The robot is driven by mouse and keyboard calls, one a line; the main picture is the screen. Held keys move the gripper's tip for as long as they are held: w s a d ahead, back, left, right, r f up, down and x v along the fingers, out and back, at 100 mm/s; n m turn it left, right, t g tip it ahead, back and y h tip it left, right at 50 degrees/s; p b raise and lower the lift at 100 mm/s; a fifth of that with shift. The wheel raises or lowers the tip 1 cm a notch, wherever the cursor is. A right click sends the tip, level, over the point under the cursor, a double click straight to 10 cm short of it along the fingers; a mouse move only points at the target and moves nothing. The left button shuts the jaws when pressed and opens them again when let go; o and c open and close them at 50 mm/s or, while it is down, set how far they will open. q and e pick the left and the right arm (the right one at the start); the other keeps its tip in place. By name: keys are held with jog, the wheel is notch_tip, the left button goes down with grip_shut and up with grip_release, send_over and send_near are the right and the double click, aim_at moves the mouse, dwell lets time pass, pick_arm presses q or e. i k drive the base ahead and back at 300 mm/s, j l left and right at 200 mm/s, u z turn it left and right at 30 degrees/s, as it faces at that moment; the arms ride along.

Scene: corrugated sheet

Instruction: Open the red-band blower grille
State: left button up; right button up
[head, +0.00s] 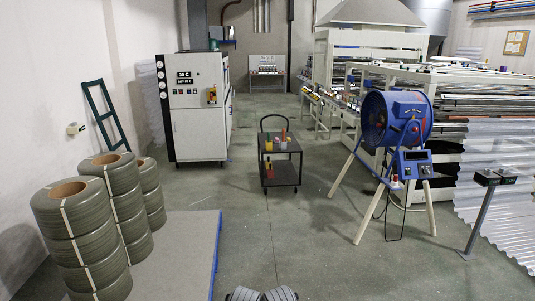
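A blue drum-shaped blower (409,105) stands at the right on splayed cream legs. Its round open-looking face points left; I cannot make out the grille or whether it is open or shut. Some red shows on the drum's side, but I cannot tell if it is a band. A blue control box (412,163) with a dark display and knobs sits under the drum. Neither of my grippers can be made out. Two dark ribbed parts at the bottom edge seem to be mine. The blower is well ahead of them, to the right.
A dark cart (281,168) with small coloured items stands mid-floor, left of the blower. A post with a dark panel (485,178) and corrugated sheets (500,215) are at right. Strapped coils (76,209) stand at left by a pallet-like slab (178,262). Floor between is clear.

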aim_at(370, 119)
jog(key=i, duration=2.95)
jog(key=i+j, duration=0.1)
jog(key=i, duration=2.8)
jog(key=l+z, duration=0.1)
jog(key=z, duration=0.3)
jog(key=l+z, duration=0.25)
jog(key=z, duration=0.25)
jog(key=l+z, duration=0.25)
jog(key=z, duration=0.25)
jog(key=i+l+z, duration=0.15)
jog(key=z, duration=0.35)
